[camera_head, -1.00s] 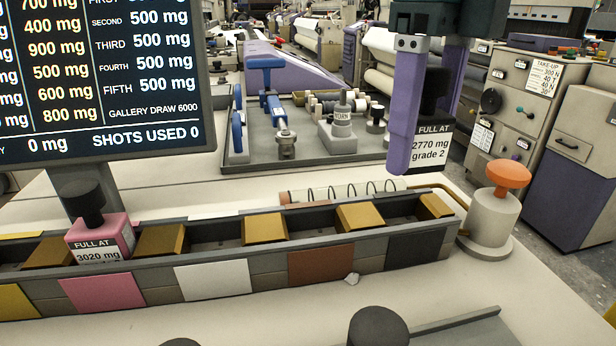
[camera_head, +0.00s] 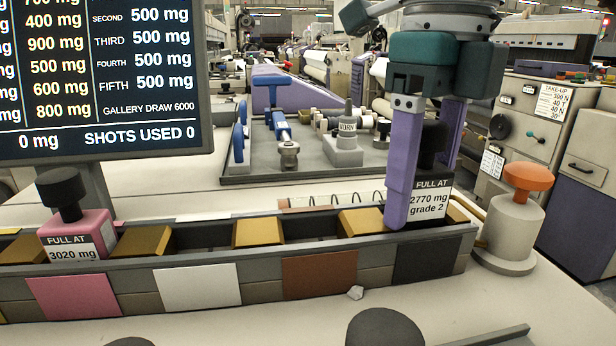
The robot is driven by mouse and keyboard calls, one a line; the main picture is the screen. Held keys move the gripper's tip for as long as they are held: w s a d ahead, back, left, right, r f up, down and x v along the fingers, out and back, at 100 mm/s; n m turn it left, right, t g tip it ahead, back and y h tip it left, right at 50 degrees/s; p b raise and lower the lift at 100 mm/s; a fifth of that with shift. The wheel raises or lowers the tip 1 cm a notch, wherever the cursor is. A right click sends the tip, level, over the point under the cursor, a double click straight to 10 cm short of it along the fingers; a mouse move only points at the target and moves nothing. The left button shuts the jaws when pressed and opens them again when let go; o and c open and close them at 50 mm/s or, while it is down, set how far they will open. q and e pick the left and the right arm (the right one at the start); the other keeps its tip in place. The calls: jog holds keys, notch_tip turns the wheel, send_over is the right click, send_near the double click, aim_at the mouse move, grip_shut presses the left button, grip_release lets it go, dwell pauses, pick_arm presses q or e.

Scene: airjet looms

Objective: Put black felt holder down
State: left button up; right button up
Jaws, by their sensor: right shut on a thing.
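The black felt holder (camera_head: 429,205) is a black block with a knob on top and a white label reading "FULL AT 2770 mg grade 2". My right gripper (camera_head: 425,185) is shut on it, with purple fingers pointing down on either side. The holder is upright at the right end of the long grey rack (camera_head: 210,262), above or in the compartment behind the black panel (camera_head: 427,258). Whether its base touches the rack cannot be told, as the front wall hides it. My left gripper is not in view.
A pink holder (camera_head: 75,235) labelled 3020 mg sits in the rack at the left. Yellow-brown wedges (camera_head: 258,232) stand in other compartments. An orange-topped post (camera_head: 515,220) is close to the rack's right end. A screen (camera_head: 100,75) stands behind on the left.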

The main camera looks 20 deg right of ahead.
jog(key=o, duration=1.2)
jog(key=shift+d+f, duration=0.15)
jog(key=shift+f, duration=0.55)
jog(key=shift+o, duration=1.4)
jog(key=shift+r, duration=0.3)
notch_tip(320, 180, up, 13)
jog(key=p, duration=0.4)
jog(key=shift+r, duration=0.1)
